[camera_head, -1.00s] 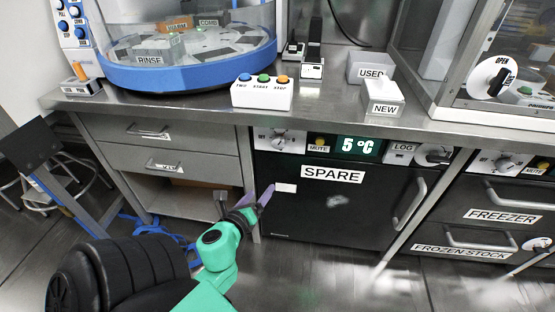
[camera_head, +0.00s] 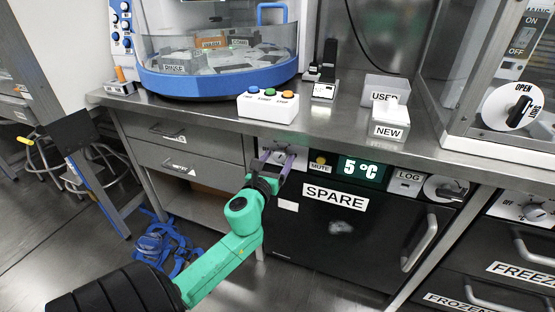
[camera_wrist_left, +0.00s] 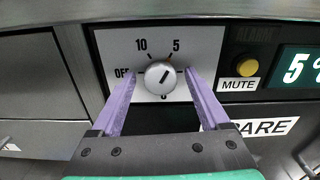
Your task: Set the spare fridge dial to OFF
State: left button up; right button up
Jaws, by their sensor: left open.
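The spare fridge (camera_head: 330,225) is black with a SPARE label and a green 5 °C display (camera_head: 360,170). Its white round dial (camera_wrist_left: 160,77) sits on a white plate (camera_wrist_left: 205,45) marked OFF at left, 10, 5 and another mark below. The dial's dark pointer line tilts up and right, toward the 5. In the head view the dial is mostly hidden by my left gripper (camera_head: 277,160). In the wrist view that gripper (camera_wrist_left: 160,80) is open, its purple fingers on either side of the dial; I cannot tell whether they touch it. My right gripper is not in view.
A yellow MUTE button (camera_wrist_left: 247,67) is right of the dial plate. The counter edge (camera_head: 330,143) overhangs just above. A box with three buttons (camera_head: 268,107) stands on the counter. A LOG box (camera_head: 406,182) and another dial (camera_head: 443,190) lie further right.

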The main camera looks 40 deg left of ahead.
pick_arm(q)
grip_shut()
